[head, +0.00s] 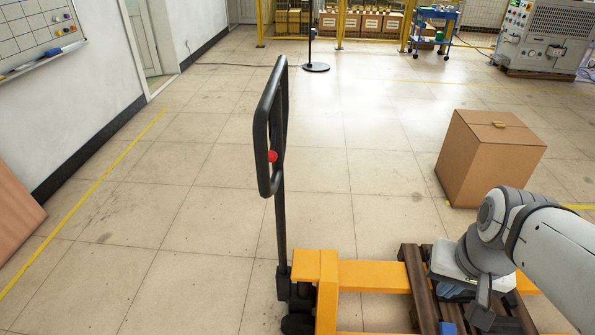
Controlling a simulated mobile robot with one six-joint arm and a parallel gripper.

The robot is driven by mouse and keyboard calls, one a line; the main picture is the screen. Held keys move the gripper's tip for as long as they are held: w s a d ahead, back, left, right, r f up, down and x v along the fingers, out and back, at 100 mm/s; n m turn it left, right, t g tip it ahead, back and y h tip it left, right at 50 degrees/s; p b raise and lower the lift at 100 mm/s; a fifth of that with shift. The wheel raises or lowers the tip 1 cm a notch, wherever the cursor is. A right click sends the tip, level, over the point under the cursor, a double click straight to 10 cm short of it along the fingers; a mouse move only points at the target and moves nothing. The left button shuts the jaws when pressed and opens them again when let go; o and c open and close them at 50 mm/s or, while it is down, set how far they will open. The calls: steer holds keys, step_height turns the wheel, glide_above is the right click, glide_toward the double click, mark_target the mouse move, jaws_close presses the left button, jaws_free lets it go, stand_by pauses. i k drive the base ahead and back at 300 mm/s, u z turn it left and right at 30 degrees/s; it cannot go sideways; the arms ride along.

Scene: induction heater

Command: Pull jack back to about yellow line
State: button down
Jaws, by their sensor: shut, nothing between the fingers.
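The pallet jack has a yellow body (373,277) at the bottom of the head view. Its tall black handle (272,130) stands nearly upright, with a loop grip and a red button (272,156). A dark wooden pallet (418,285) sits over its forks. My gripper (482,316) points down over the pallet, to the right of the handle and apart from it. It is shut and empty. One yellow floor line (85,199) runs along the left wall, and another (440,85) crosses the floor at the back.
A cardboard box (488,160) stands on the floor behind my arm. A thin black stand (315,67) is farther back. Yellow-framed shelves (365,22), a blue cart (435,28) and a grey machine (548,38) line the back. The floor left of the handle is clear.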

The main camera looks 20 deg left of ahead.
mark_target(299, 320)
steer(key=z, duration=1.45)
steer(key=k, duration=1.8)
steer(key=u, duration=1.3)
steer(key=i, duration=1.35)
